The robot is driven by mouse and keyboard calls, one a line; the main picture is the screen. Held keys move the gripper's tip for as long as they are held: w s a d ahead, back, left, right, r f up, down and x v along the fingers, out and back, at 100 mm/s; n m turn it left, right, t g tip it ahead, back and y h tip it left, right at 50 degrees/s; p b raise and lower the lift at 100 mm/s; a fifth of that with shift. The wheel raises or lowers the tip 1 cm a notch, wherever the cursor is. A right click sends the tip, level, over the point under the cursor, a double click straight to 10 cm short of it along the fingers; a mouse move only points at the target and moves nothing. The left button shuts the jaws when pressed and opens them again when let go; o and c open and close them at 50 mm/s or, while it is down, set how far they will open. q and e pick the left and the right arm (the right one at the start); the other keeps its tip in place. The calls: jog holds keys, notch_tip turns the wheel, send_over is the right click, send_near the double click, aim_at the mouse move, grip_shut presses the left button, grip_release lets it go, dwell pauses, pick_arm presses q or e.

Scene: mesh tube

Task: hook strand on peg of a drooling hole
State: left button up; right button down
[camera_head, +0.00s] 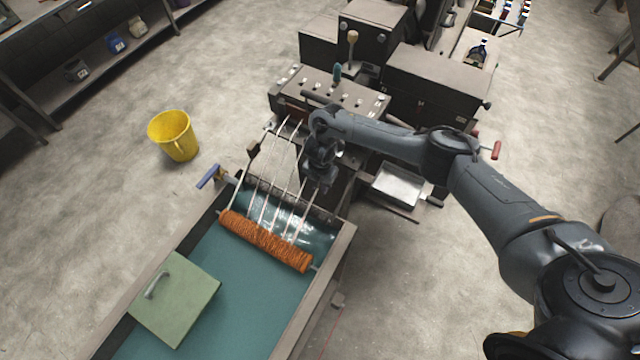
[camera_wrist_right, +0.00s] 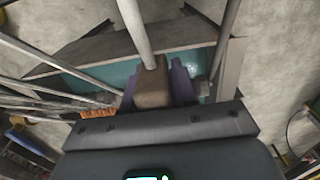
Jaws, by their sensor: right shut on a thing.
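Several thin pale strands (camera_head: 262,172) run from the machine's front block (camera_head: 340,92) down to the orange ribbed roller (camera_head: 265,241) at the water bath. My right gripper (camera_head: 316,182) is over the bath's far end, beside the rightmost strands; its fingertips are hard to make out there. In the right wrist view, its purple fingers (camera_wrist_right: 156,88) are shut around a brown block-like piece (camera_wrist_right: 152,88), where a thick pale strand (camera_wrist_right: 134,28) comes down. The peg and the drooling hole cannot be picked out; my arm covers part of the block. My left gripper is not in view.
The bath (camera_head: 240,290) holds teal water, with a green lidded panel (camera_head: 180,305) across its near left. A blue-handled valve (camera_head: 211,177) sticks out at its left edge. A yellow bucket (camera_head: 174,137) stands on the floor. A metal tray (camera_head: 398,187) sits right of my wrist.

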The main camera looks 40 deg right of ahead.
jog(key=shift+f, duration=0.3)
jog(key=shift+f+b, duration=0.35)
jog(key=shift+b, duration=0.05)
dwell(0.3)
jog(key=c, duration=0.8)
grip_release()
